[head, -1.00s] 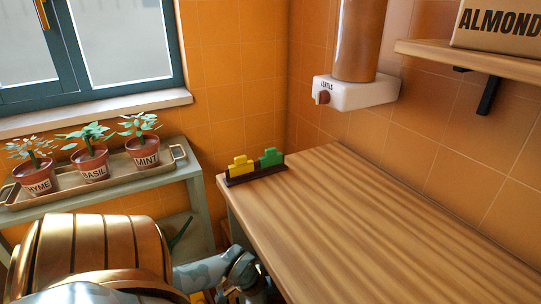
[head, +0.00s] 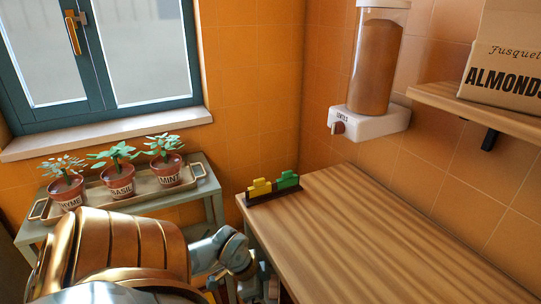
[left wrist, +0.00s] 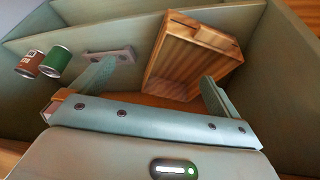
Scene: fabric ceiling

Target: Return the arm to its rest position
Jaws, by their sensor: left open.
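My left arm (head: 225,248) reaches past the left front corner of the wooden counter in the head view, low in the picture. Its gripper is mostly cut off there. In the left wrist view my left gripper (left wrist: 156,75) has its two fingers wide apart. A wooden box (left wrist: 188,58) shows beyond the fingers, nearer the right one. I see nothing held, and I cannot tell how far the box is from the fingers. My right gripper is in neither view.
The wooden counter (head: 370,240) is clear except for a small rack of yellow and green blocks (head: 272,188). Potted herbs stand in a tray (head: 95,203) at left. A lentil dispenser (head: 375,122) hangs on the wall. Two cans (left wrist: 42,62) lie inside pale green cabinet walls.

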